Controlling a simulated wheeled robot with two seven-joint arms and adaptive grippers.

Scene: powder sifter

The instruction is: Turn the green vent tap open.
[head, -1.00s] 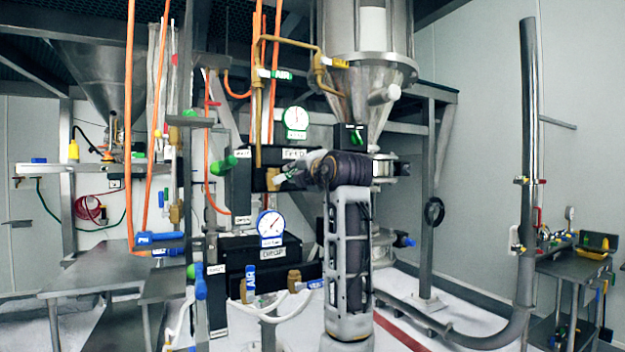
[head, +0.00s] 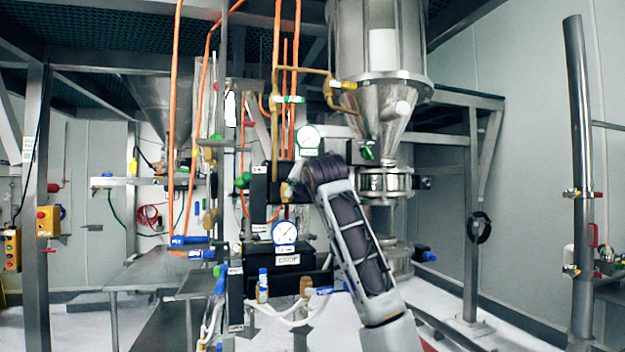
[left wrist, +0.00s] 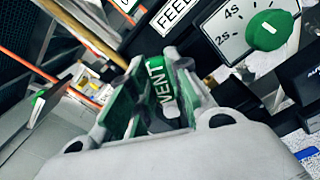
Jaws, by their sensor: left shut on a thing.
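The green vent tap (left wrist: 160,88), with a VENT label, sits between the fingers of my left gripper (left wrist: 150,100) in the left wrist view. The gripper is shut on it. In the head view my left gripper (head: 294,183) is at the front of the upper black block (head: 260,190), below the green-rimmed gauge. My wrist and forearm hide much of that block, and the tap's handle angle cannot be told there. My right gripper is not in view.
A timer dial with a green knob (left wrist: 268,30) and a FEED label (left wrist: 172,8) are close to the gripper. A blue-rimmed gauge (head: 285,232) and lower black block (head: 262,260) are below. The steel hopper (head: 380,90) stands behind; orange hoses hang left.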

